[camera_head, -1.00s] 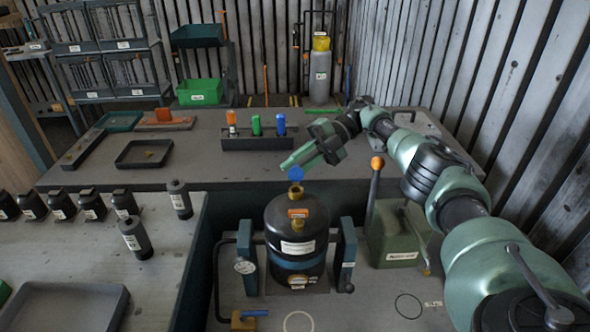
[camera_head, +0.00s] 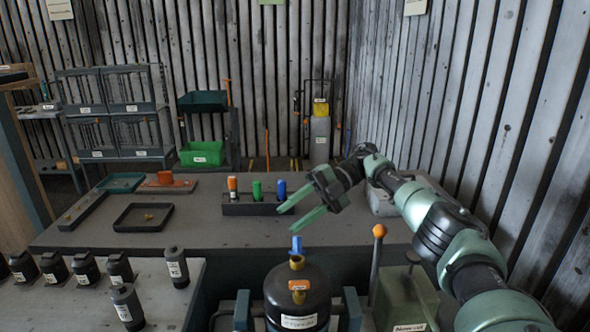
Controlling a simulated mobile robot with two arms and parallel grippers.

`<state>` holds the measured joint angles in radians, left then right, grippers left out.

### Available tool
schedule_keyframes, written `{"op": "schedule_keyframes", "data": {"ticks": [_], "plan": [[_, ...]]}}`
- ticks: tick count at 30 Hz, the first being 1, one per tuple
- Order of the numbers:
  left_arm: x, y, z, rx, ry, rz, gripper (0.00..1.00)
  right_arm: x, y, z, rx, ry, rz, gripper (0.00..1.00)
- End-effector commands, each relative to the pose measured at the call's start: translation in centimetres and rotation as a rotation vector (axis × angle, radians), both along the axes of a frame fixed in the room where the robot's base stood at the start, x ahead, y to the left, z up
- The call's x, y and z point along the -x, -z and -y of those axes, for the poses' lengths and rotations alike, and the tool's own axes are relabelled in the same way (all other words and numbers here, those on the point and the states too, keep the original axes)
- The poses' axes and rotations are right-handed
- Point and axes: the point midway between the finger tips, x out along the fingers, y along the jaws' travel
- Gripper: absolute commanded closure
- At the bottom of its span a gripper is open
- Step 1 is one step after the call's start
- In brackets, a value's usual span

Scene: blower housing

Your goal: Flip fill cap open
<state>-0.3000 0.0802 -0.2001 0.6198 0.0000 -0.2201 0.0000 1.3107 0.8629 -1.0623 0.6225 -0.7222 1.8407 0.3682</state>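The fill cap (camera_head: 297,246) is a small blue piece above the brass neck (camera_head: 297,263) on top of the black tank (camera_head: 297,292). It looks narrow and upright here; I cannot tell exactly how it sits on its hinge. My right gripper (camera_head: 286,221) is just above and slightly left of the cap in the picture. Its two green fingers are spread apart with nothing between them. It appears clear of the cap, though depth is hard to judge. The lower part of the tank is cut off by the picture's bottom edge. My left gripper is out of view.
A lever with an orange knob (camera_head: 379,231) stands right of the tank by a green box (camera_head: 405,300). A rack (camera_head: 240,209) with orange, green and blue bottles is behind. Dark canisters (camera_head: 86,269) stand on the left bench. An empty-looking stretch of grey bench (camera_head: 200,235) lies between.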

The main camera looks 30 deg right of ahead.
Motion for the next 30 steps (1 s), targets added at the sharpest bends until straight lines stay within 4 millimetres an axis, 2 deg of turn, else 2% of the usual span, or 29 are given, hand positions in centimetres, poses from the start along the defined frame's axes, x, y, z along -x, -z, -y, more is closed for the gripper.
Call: {"op": "schedule_keyframes", "data": {"ticks": [1, 9, 16, 21, 30], "plan": [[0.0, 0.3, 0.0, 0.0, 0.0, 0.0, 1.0, 0.0, -1.3, 0.0, 0.001, 0.0, 0.006, 0.61], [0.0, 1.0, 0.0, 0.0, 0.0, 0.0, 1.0, -0.1, -8.1, 0.0, 0.001, -0.001, 0.004, 0.61], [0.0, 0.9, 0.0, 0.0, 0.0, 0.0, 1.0, 0.0, -12.6, 0.0, 0.002, -0.001, 0.0, 0.61], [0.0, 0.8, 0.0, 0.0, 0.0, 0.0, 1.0, 0.0, -14.1, 0.0, 0.002, -0.002, -0.002, 0.61], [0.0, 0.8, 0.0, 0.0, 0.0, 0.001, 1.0, 0.0, -14.3, 0.0, 0.002, -0.001, -0.004, 0.61]]}}
